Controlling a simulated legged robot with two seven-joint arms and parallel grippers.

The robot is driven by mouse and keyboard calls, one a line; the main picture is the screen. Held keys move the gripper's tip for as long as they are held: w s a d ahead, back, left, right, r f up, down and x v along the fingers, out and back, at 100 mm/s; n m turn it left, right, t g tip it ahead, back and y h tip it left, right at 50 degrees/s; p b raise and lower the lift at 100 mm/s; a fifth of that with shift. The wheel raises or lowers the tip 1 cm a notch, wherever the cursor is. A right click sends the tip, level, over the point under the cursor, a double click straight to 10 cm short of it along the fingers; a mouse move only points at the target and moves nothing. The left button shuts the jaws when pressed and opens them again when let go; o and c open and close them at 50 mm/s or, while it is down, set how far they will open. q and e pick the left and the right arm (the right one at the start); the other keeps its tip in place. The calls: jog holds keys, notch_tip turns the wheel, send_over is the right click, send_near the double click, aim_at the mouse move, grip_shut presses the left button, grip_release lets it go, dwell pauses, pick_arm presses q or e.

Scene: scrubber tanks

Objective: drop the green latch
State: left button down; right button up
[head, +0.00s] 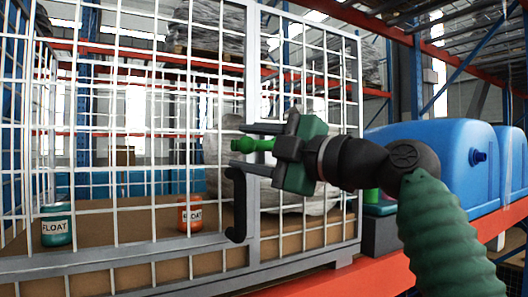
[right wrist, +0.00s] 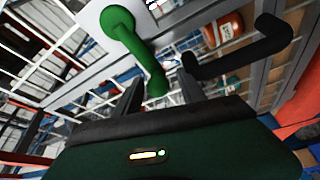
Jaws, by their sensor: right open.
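The green latch (head: 253,145) is a short bar with rounded ends, on the front frame of a white wire cage. My right gripper (head: 238,146) is open at the latch, one finger above it and one below. In the right wrist view the latch (right wrist: 135,47) runs from a round end on a pale plate down to a knob. That knob lies between the tips of my open right gripper (right wrist: 160,92). I cannot tell whether a finger touches it. My left gripper is not in view.
A black handle (head: 236,205) stands just below the gripper on the cage (head: 160,257). Inside are a teal FLOAT can (head: 56,226) and an orange one (head: 190,214). A blue tank (head: 440,148) stands at right. An orange beam (head: 375,275) runs along the front.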

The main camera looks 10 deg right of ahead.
jog(key=b+v, duration=0.1)
jog(key=v, duration=0.1)
jog(key=b+v, duration=0.2)
jog(key=v, duration=0.1)
jog(key=shift+s+d+f, duration=0.2)
jog(key=shift+f, duration=0.2)
jog(key=r+b+v, duration=0.1)
jog(key=b+v, duration=0.1)
jog(key=v, duration=0.9)
jog(key=shift+d+f, duration=0.15)
jog(key=shift+f, duration=0.15)
jog(key=shift+a, duration=0.25)
